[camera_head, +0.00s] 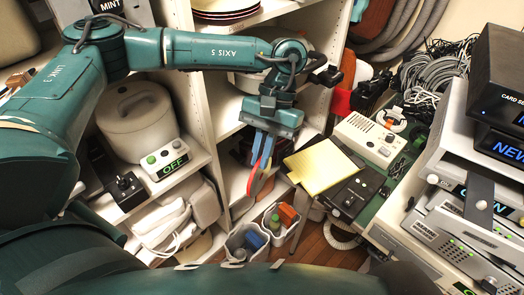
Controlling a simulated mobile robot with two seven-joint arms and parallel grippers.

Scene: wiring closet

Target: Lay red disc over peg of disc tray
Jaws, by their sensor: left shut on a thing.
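My left gripper (262,165) points downward in the middle of the view, in front of the white shelving. It is shut on a thin red thing (254,181), seen nearly edge-on, which looks like the red disc. The fingers hide part of it. It hangs in the air above the grey bins. I cannot make out a disc tray with a peg for certain. A stack of round, plate-like things (226,12) with red, white and dark edges lies on the upper shelf. My right gripper does not show.
Grey bins (247,240) with small coloured items stand on the wooden floor below. A yellow pad (319,164) and a beige keypad device (369,138) lie on the bench to the right. Stacked electronics (480,135) fill the right side. A white pot (134,120) stands on the left shelf.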

